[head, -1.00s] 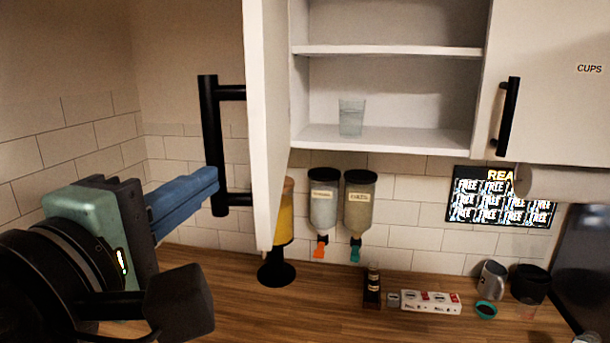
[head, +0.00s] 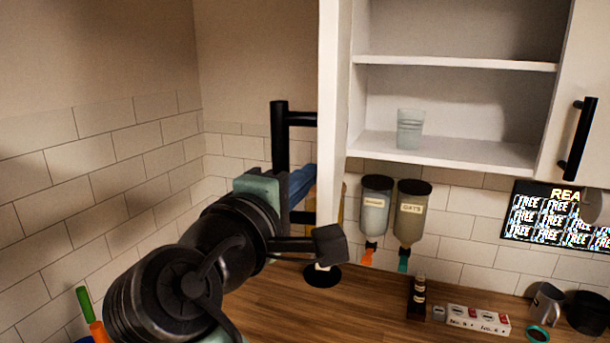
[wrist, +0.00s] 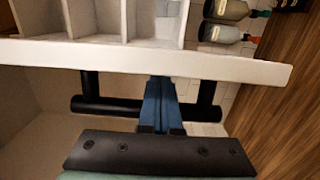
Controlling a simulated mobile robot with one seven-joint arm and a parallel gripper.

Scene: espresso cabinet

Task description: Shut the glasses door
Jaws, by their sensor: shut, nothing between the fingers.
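The glasses door (head: 328,110) is a white panel standing open, seen nearly edge-on at the left of the cabinet. Its black bar handle (head: 279,135) is on its left face. It also shows in the wrist view, with the door's edge (wrist: 150,60) across the picture and the handle (wrist: 105,107) below it. My gripper (head: 303,178) has its blue fingers shut and empty. In the wrist view the fingers (wrist: 163,98) cross the handle's bar between its two posts, tips close to the door. I cannot tell whether they touch it. A glass (head: 410,130) stands on the lower shelf.
The open cabinet (head: 450,150) has clear shelf room around the glass. Two dispensers (head: 410,215) hang below it, and a yellow one is partly hidden behind the door. Another door with a handle (head: 577,140) is at right. A tiled wall (head: 90,190) is at left.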

